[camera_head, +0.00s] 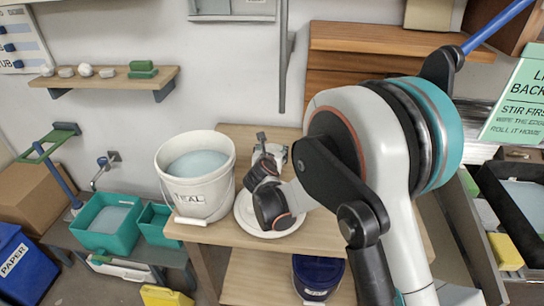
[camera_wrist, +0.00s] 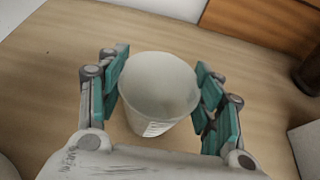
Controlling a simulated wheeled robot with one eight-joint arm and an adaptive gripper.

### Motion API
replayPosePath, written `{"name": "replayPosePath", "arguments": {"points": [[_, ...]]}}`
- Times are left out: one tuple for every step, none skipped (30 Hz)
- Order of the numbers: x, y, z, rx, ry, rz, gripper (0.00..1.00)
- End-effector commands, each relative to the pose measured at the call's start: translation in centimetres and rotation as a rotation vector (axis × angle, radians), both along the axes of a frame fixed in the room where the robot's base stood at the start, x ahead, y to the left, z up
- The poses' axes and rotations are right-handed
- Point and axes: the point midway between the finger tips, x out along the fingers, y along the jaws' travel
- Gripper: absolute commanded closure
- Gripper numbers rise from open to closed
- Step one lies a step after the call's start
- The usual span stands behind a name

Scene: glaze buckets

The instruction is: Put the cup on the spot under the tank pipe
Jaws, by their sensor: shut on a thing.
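A white cup (camera_wrist: 158,92) stands upright between the teal fingers of my gripper (camera_wrist: 160,95) in the wrist view. The gripper is shut on it. In the head view my gripper (camera_head: 268,148) is over the wooden table, right of the white bucket; the cup is mostly hidden there by my arm. I cannot tell whether this is the tank pipe, and no marked spot is clear.
A dark blue bucket (camera_head: 318,285) is below. Teal basins (camera_head: 105,240) stand left under a small tap (camera_head: 103,162). A wooden cabinet (camera_head: 350,40) stands behind.

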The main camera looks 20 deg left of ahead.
Motion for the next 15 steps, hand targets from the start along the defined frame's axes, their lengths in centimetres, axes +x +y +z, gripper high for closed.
{"name": "replayPosePath", "arguments": {"points": [[0.0, -0.01, -0.72, 0.0, 0.0, 0.0, 0.58], [0.0, -0.01, -0.87, 0.0, 0.0, 0.0, 0.58], [0.0, -0.01, -0.91, 0.0, 0.0, 0.0, 0.58], [-0.01, -0.01, -0.86, 0.0, 0.0, 0.0, 0.58], [-0.01, -0.01, -0.82, 0.0, 0.0, 0.0, 0.58], [-0.01, -0.01, -0.79, 0.0, 0.0, 0.0, 0.58], [-0.01, -0.01, -0.78, 0.0, 0.0, 0.0, 0.58], [-0.01, -0.01, -0.78, 0.0, 0.0, 0.0, 0.58], [-0.01, -0.01, -0.79, 0.0, 0.0, 0.0, 0.58], [-0.01, -0.01, -0.86, 0.0, 0.0, 0.0, 0.58], [-0.01, -0.01, -0.96, 0.0, 0.0, 0.0, 0.58], [-0.01, -0.01, -1.12, 0.0, 0.0, 0.0, 0.58], [-0.01, -0.01, -1.21, 0.0, 0.0, 0.0, 0.58], [-0.01, -0.01, -1.11, 0.0, 0.0, 0.0, 0.33], [-0.01, -0.01, -1.07, 0.0, 0.0, 0.0, 0.24]]}}
